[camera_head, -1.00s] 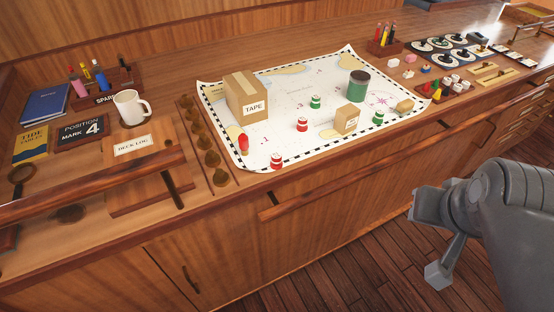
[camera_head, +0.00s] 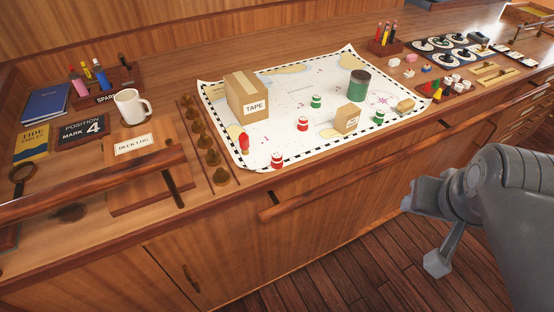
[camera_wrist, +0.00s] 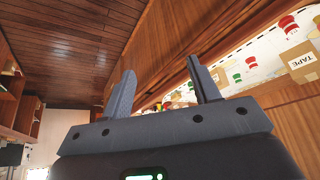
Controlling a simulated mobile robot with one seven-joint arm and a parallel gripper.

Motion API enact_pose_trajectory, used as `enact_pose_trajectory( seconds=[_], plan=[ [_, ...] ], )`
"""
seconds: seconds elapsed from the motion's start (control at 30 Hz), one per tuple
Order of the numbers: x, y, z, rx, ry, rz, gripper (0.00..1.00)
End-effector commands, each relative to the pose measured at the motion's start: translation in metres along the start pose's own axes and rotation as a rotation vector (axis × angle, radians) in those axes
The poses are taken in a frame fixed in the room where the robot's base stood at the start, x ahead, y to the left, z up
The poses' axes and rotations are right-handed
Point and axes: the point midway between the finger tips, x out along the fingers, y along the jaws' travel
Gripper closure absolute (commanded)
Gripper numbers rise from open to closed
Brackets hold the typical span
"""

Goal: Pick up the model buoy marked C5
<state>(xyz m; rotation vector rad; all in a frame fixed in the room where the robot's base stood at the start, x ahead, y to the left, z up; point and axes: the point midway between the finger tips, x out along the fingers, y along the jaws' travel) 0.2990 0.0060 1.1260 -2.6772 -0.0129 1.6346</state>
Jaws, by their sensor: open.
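Several small model buoys stand on the chart (camera_head: 290,83): a red one (camera_head: 303,124) near the middle, a red one (camera_head: 277,160) at the front edge, a green one (camera_head: 316,101) farther back and a green one (camera_head: 379,117) at the right. Their markings are too small to read, so I cannot tell which is C5. My gripper (camera_wrist: 161,68) is open and empty, in front of the counter and apart from the buoys.
On the chart stand a box marked TAPE (camera_head: 246,97), a smaller box (camera_head: 347,118), a dark green can (camera_head: 359,85) and a red pear-shaped piece (camera_head: 244,143). A wooden rail (camera_head: 340,180) runs along the counter front. A mug (camera_head: 131,107) stands at the left.

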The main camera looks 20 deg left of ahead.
Motion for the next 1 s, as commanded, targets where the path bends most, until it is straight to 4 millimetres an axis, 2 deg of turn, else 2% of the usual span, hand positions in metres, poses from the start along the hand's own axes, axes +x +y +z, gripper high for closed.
enact_pose_trajectory(
  seconds=[0.27,0.47,0.6,0.8,1.0],
  plan=[
    [0.011,-0.050,-0.062,-0.011,-0.120,-0.045,0.44],
    [0.029,-0.104,-0.102,-0.019,-0.215,-0.061,0.44],
    [0.047,-0.147,-0.123,-0.028,-0.280,-0.061,0.44],
    [0.077,-0.219,-0.140,-0.042,-0.370,-0.048,0.44],
    [0.106,-0.283,-0.141,-0.054,-0.441,-0.023,0.44]
  ],
)
